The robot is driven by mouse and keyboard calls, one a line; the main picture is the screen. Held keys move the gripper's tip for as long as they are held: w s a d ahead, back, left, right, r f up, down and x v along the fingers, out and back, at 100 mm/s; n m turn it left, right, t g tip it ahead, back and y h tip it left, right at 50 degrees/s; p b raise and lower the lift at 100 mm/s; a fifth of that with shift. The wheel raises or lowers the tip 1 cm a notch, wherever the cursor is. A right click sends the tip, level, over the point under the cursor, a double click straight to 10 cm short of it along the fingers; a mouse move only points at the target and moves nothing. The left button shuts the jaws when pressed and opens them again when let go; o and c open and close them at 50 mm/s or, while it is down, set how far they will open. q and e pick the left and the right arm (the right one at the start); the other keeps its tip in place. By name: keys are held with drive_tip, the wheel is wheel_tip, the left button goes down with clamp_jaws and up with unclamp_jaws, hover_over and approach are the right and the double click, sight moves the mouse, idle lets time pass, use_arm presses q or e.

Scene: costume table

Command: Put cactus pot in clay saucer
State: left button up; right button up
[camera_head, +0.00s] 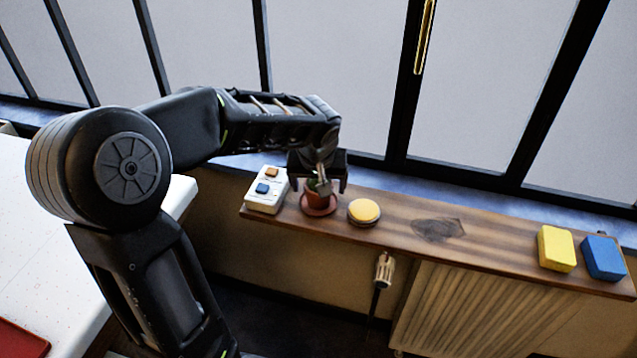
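The cactus pot (316,198) is a small terracotta pot with a green plant. It appears to stand upright in the clay saucer (320,212), a reddish-brown round dish near the left end of the wooden shelf. My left gripper (318,186) is directly above and around the plant, pointing down. Its two fingers are spread apart, one on each side, with visible gaps to the pot. The gripper body hides the top of the plant. My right gripper is out of view.
The wooden shelf (385,225) runs below the windows. A white box with switches (266,202) stands left of the saucer, and a round yellow-topped item (363,211) is close on its right. Yellow (556,249) and blue (604,258) blocks lie far right. The shelf's middle is clear.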

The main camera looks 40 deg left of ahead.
use_arm(q)
drive_tip(key=v, duration=1.2)
